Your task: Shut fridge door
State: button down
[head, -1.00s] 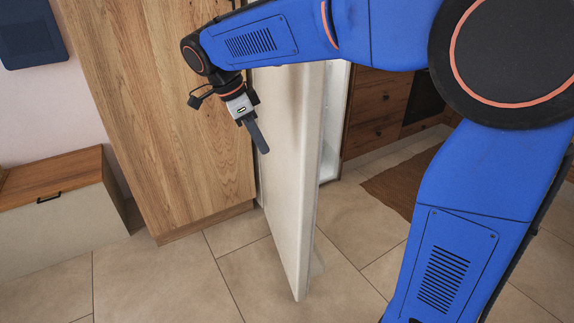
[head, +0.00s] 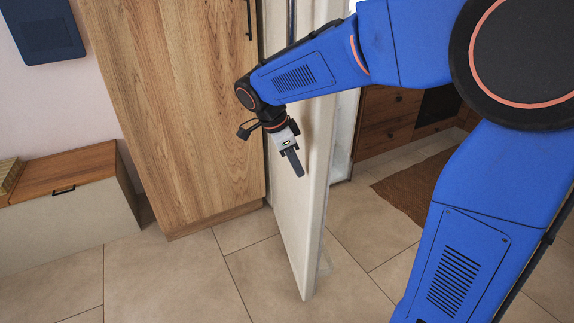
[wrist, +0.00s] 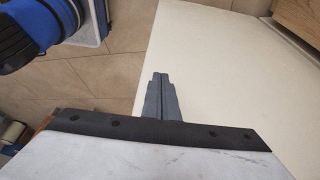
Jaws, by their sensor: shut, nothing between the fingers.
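The white fridge door (head: 312,215) stands open in the head view, swung out from the fridge and seen nearly edge-on. Its broad pale face (wrist: 215,75) fills much of the wrist view. My gripper (head: 297,170) is shut and empty, with its fingers pointing down in front of the door's left face. In the wrist view the closed fingertips (wrist: 159,80) overlap the door near its left edge. I cannot tell whether they touch it. The fridge interior is mostly hidden behind the door and my arm.
A tall wooden cabinet (head: 175,110) stands just left of the door. A low bench with a wooden top (head: 70,170) is at the far left. Wooden drawers (head: 385,120) and a brown rug (head: 412,190) lie behind on the right. The tiled floor (head: 190,275) in front is clear.

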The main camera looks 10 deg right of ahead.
jog(key=shift+d, duration=0.45)
